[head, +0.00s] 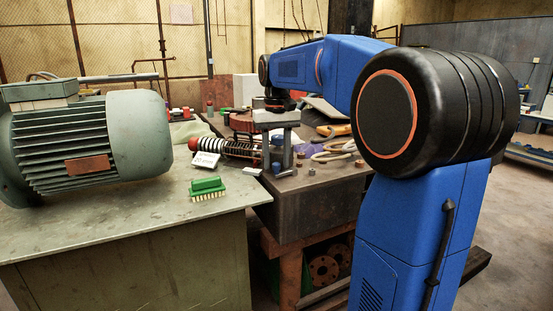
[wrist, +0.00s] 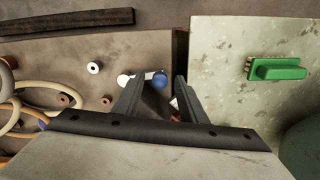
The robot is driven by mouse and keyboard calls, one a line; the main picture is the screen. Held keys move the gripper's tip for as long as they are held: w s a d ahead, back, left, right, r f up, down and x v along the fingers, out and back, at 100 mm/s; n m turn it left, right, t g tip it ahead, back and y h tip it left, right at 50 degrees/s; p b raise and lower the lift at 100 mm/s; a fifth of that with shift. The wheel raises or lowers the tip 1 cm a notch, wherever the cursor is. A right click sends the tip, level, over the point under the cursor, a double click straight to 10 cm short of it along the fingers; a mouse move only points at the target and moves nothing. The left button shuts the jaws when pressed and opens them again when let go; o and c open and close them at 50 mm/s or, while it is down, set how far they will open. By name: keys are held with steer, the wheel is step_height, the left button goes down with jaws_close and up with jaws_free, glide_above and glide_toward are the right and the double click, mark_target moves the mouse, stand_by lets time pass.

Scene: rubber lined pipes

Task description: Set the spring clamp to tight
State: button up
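My gripper (wrist: 159,80) is open in the wrist view, its two dark fingers apart and pointing down. A blue ball knob (wrist: 159,81) on a short pale metal piece shows between the fingertips. I cannot tell whether the fingers touch it. In the head view the gripper (head: 281,158) hangs over the dark bench, and the blue knob (head: 276,168) shows just below it. A spring unit (head: 236,148) with a dark and pale coil and a red end lies left of the gripper. It may be the spring clamp; its setting is not readable, and my gripper partly hides its right end.
A green brush (head: 207,187) and a small white card (head: 206,160) are on the left table near a large motor (head: 90,140). Hoses (head: 335,150) and small nuts (head: 359,163) lie on the bench right of the gripper. A gap (wrist: 181,50) separates bench and table.

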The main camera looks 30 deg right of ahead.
jaws_close()
steer(key=shift+s, duration=0.15)
steer(key=n, duration=0.1)
steer(key=s+n, duration=0.1)
steer(key=n, duration=0.1)
steer(key=shift+s+d, duration=0.2)
steer(key=shift+d, duration=0.05)
steer(key=s+n, duration=0.1)
steer(key=s+d+n, duration=0.1)
steer(key=n, duration=0.1)
steer(key=shift+n, duration=0.3)
steer(key=n, duration=0.1)
steer(key=s+d+n, duration=0.1)
steer(key=n, duration=0.1)
steer(key=shift+s+d, duration=0.1)
steer(key=shift+d, duration=0.15)
steer(key=shift+s+d+n, duration=0.2)
steer(key=shift+d+n, duration=0.2)
steer(key=shift+n, duration=0.45)
steer(key=shift+s+d+n, duration=0.2)
steer(key=shift+d+n, duration=0.2)
steer(key=shift+n, duration=0.45)
